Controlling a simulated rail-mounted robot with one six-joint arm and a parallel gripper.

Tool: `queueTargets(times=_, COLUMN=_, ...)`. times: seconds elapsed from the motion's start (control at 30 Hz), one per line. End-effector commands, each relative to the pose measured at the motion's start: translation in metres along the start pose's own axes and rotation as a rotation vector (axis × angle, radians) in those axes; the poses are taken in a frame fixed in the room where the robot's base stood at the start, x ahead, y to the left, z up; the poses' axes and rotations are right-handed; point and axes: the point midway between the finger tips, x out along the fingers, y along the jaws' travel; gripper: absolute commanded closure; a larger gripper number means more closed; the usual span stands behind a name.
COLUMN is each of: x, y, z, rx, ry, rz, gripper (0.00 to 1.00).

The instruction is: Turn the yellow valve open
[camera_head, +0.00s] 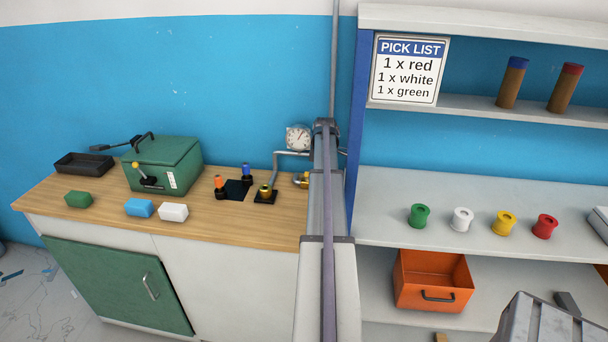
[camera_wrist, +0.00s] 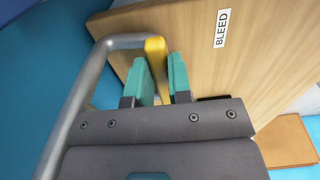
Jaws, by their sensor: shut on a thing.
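The yellow valve handle (camera_wrist: 155,47) shows in the wrist view as a narrow yellow bar at the end of a bent grey pipe (camera_wrist: 88,85). My gripper (camera_wrist: 161,72) has its two teal finger pads on either side of the bar and is shut on it. In the head view, a small yellow-gold part (camera_head: 302,180) shows at the back of the bench, partly hidden by my arm. I cannot tell if it is the same valve. My fingers are hidden in that view.
A wooden panel with a BLEED label (camera_wrist: 221,29) lies close behind the gripper. Shelves with coloured spools stand right.

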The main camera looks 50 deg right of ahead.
Motion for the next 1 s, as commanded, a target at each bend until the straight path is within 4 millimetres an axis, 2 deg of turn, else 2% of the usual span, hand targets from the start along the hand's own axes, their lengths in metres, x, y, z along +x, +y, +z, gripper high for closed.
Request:
queueTargets(times=0.17, x=0.0002, y=0.0027, z=0.0103, rx=-0.012, ry=0.001, rz=-0.001, gripper=1.00)
queueTargets(times=0.53, x=0.0001, y=0.0034, z=0.0114, rx=-0.016, ry=0.001, rz=0.000, gripper=1.00)
queueTargets(times=0.57, x=0.0000, y=0.0035, z=0.0113, rx=-0.016, ry=0.001, rz=0.000, gripper=0.79)
queueTargets(times=0.6, x=0.0000, y=0.0035, z=0.0113, rx=-0.016, ry=0.001, rz=0.000, gripper=0.75)
queueTargets(times=0.8, x=0.0000, y=0.0034, z=0.0114, rx=-0.014, ry=0.001, rz=0.000, gripper=0.56)
queueTargets(times=1.0, x=-0.0001, y=0.0033, z=0.0115, rx=-0.013, ry=0.000, rz=0.000, gripper=0.55)
